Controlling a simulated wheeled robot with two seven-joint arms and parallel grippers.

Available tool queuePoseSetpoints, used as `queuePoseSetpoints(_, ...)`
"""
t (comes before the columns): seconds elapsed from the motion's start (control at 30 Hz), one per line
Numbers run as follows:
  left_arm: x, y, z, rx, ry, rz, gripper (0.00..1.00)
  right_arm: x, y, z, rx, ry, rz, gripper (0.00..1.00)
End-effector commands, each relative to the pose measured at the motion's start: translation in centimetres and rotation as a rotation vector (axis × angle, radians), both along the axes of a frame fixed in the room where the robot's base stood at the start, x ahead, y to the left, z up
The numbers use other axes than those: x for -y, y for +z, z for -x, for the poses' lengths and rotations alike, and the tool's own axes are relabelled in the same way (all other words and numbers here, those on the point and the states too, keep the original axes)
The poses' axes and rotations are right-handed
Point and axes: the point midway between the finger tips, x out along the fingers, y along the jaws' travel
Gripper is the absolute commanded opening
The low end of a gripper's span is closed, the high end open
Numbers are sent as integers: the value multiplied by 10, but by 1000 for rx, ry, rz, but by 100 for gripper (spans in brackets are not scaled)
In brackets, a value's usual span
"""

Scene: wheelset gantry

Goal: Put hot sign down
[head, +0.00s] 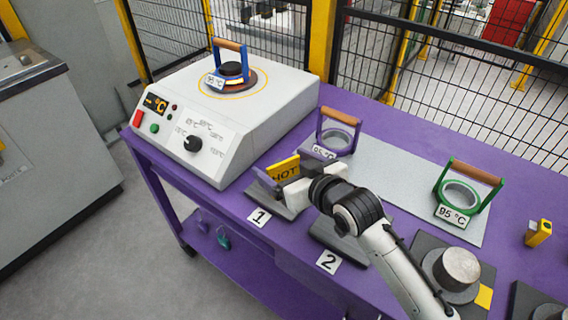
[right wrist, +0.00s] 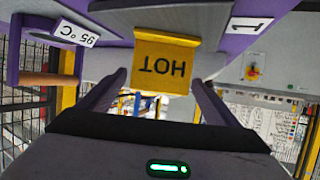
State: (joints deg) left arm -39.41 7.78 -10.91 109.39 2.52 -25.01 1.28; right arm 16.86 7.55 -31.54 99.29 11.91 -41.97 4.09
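The yellow HOT sign (head: 284,168) stands upright on the grey plate marked 1 at the table's front left, beside the heater. In the right wrist view the sign (right wrist: 163,66) appears upside down, with its base against the plate. My right gripper (head: 290,178) is at the sign, its fingers spread. In the right wrist view the right gripper (right wrist: 159,80) has one finger on each side of the sign; small gaps seem to show, and contact is hard to judge. My left gripper is out of view.
The white heater (head: 232,110) stands left of the sign, with a blue-handled ring on top. A purple ring holder (head: 338,133) stands close behind the gripper. A green ring holder (head: 465,195) and a small yellow block (head: 538,233) are to the right. Fencing lies behind.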

Motion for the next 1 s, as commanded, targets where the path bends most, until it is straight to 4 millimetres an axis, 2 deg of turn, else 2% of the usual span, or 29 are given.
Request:
queuePoseSetpoints(0.23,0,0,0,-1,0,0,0,0,4,0,2,0,-1,84)
queuePoseSetpoints(0.33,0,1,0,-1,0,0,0,5,6,7,1,0,-1,84)
queuePoseSetpoints(0.8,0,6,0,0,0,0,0,49,40,79,1,0,2,84)
queuePoseSetpoints(1.0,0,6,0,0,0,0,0,57,48,93,0,0,-1,84)
